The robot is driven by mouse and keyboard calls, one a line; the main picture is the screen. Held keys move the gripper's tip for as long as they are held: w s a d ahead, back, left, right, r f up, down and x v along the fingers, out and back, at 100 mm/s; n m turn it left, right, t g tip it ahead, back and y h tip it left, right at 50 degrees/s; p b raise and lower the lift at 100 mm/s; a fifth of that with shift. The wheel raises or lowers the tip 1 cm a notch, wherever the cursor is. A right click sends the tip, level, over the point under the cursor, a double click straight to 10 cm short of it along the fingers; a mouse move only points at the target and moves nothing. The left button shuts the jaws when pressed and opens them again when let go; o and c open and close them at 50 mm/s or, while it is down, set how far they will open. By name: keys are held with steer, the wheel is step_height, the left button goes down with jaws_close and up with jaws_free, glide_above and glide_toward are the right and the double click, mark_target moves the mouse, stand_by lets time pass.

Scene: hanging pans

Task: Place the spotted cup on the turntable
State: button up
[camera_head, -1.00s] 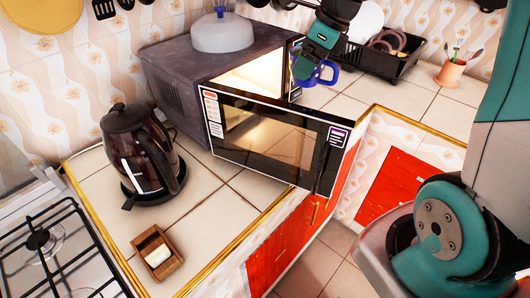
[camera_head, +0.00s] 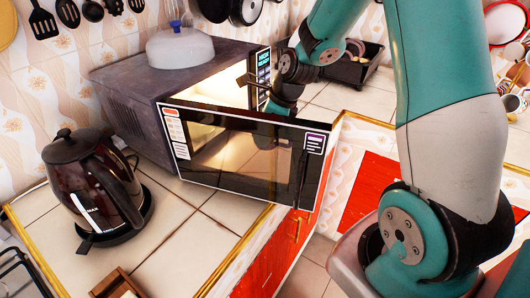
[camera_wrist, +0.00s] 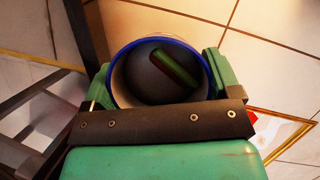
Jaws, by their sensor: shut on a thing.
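My gripper (camera_head: 281,104) is beside the open microwave, just behind its swung-out door. In the wrist view my gripper (camera_wrist: 160,78) is shut on a blue-rimmed cup (camera_wrist: 135,78), with a green finger on each side. I look down into the cup's mouth; its inside is pale and shadowed, with a dark green shape in it that I cannot identify. No spots show. In the head view the cup is hidden by the door and gripper. The microwave (camera_head: 128,105) is lit inside; I cannot make out the turntable.
The microwave door (camera_head: 240,146) stands open toward me, between the camera and the gripper. A dark electric kettle (camera_head: 95,185) stands left on the counter. A black dish rack (camera_head: 350,72) is behind my arm.

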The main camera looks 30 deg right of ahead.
step_height(320, 180, down, 8)
steer(key=shift+r, duration=0.1)
stand_by(0.4)
steer(key=o, duration=0.9)
